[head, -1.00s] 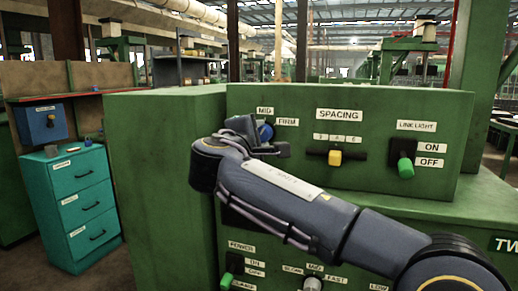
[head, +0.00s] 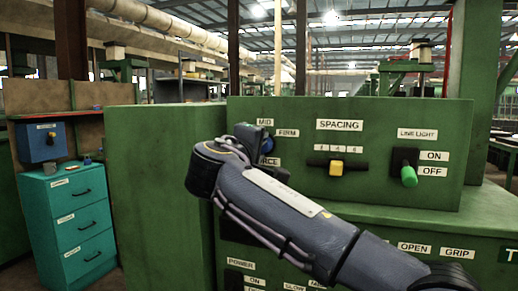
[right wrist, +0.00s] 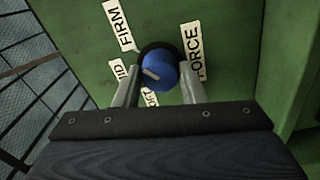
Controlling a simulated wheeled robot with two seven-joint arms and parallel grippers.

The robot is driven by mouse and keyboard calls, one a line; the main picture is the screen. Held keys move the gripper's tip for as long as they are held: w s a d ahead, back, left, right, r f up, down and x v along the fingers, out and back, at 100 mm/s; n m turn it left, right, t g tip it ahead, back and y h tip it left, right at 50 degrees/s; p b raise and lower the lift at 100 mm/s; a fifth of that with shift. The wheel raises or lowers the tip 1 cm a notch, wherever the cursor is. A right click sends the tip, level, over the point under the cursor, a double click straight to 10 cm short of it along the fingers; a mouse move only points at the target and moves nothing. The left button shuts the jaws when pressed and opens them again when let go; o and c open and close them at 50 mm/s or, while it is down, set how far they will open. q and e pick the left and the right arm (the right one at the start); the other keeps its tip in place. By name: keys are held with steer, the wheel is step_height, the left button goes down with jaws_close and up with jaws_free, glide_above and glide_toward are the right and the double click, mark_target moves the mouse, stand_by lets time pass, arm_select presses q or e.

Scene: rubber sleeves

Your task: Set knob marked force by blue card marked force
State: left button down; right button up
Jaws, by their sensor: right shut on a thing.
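The blue knob (right wrist: 160,69) sits on the green panel, with a pale pointer mark on its face. My right gripper (right wrist: 161,88) has its two fingers on either side of the knob and is shut on it. The plate FORCE (right wrist: 193,50) is on one side; FIRM (right wrist: 119,27), MID (right wrist: 119,71) and a partly hidden SOFT (right wrist: 150,98) lie around the knob. In the head view the knob (head: 267,145) is partly covered by my gripper. I see no blue card. My left gripper is out of view.
To the right are the SPACING slider (head: 336,168) and the green LINE LIGHT switch (head: 408,176). My right arm hides part of the lower panel.

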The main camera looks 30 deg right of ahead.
steer(key=o, duration=1)
steer(key=v, duration=0.7)
steer(key=shift+s+a, duration=0.25)
steer(key=shift+s, duration=0.05)
